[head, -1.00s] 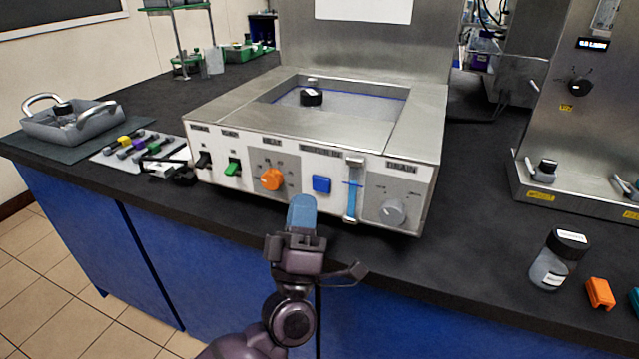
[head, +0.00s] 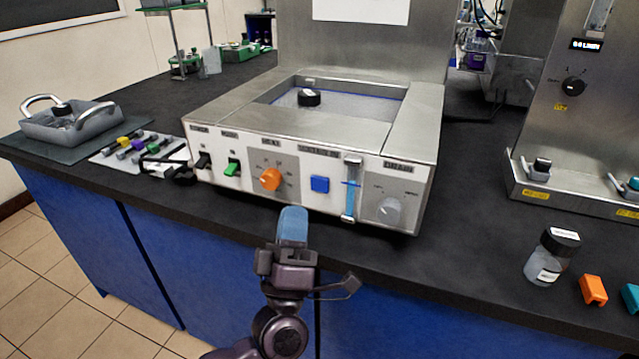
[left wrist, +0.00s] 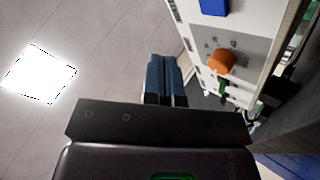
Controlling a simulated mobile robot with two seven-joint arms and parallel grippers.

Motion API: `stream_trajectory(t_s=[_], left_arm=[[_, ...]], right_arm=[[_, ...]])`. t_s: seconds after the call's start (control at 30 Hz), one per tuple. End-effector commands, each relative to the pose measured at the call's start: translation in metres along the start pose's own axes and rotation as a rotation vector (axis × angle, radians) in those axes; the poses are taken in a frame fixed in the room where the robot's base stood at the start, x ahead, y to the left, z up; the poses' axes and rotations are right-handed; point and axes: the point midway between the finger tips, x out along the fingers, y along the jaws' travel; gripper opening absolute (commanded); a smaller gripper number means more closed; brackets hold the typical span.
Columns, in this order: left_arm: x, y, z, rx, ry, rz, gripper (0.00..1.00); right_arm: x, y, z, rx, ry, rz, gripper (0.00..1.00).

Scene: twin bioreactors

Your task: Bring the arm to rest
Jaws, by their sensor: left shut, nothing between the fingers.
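My left gripper (head: 293,227) is in the lower middle of the head view, in front of the bench edge and below the front panel of the steel water bath (head: 415,130). Its blue fingers are closed together with nothing between them. In the left wrist view the fingers (left wrist: 166,80) also lie side by side, apart from the panel. The orange knob (head: 270,179) is above and left of the gripper in the head view; it also shows in the left wrist view (left wrist: 221,61). My right gripper is in neither view.
The panel also has a green switch (head: 233,167), a blue button (head: 320,184) and a grey knob (head: 388,211). A grey tray (head: 95,125) stands at the left. At the right are a lidded jar (head: 545,270) and an orange block (head: 593,290). The bench front is blue.

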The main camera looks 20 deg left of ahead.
Motion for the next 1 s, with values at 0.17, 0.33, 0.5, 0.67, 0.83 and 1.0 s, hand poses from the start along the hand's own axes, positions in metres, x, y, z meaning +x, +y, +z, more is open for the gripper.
stream_trajectory(t_s=[0.17,0.33,0.5,0.67,0.83,1.0], left_arm=[[0.0,0.0,0.0,0.001,-0.001,0.0,0.0],[0.0,0.001,0.013,0.024,-0.079,0.01,0.0],[-0.006,0.004,0.044,0.152,-0.282,0.061,0.0],[-0.026,-0.006,0.061,0.335,-0.495,0.066,0.0],[-0.071,-0.034,0.055,0.559,-0.744,-0.007,0.0],[-0.13,-0.065,0.027,0.745,-0.968,-0.128,0.0]], right_arm=[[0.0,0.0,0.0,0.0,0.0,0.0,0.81],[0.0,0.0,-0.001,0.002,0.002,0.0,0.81],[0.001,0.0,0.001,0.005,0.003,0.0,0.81],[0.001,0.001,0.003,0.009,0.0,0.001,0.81],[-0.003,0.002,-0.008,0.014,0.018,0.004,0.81],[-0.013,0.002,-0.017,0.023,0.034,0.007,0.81]])
